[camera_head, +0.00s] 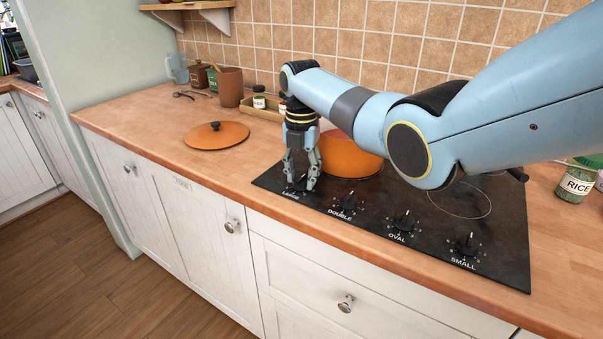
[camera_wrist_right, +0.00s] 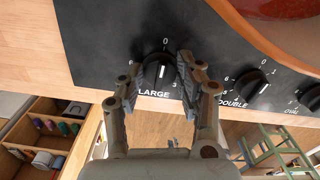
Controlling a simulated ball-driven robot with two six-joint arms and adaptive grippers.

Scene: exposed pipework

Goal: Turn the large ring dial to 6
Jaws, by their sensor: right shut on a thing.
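The large ring dial (camera_wrist_right: 160,66) is a black knob above the word LARGE on the black hob. In the right wrist view a 0 is printed above it, a 3 at its lower right and a 6 at its left. A short white mark shows on the knob, but its exact reading is unclear. My right gripper (camera_wrist_right: 165,72) is shut on this dial, with a finger on each side. In the head view my right gripper (camera_head: 301,186) points down at the hob's front left corner and hides most of the dial. My left gripper is not in view.
The DOUBLE (camera_head: 347,202), OVAL (camera_head: 404,221) and SMALL (camera_head: 467,244) dials run along the hob's front edge. An orange pot (camera_head: 350,158) stands just behind my right gripper. An orange lid (camera_head: 216,135) lies on the counter at left. A rice jar (camera_head: 577,181) stands at right.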

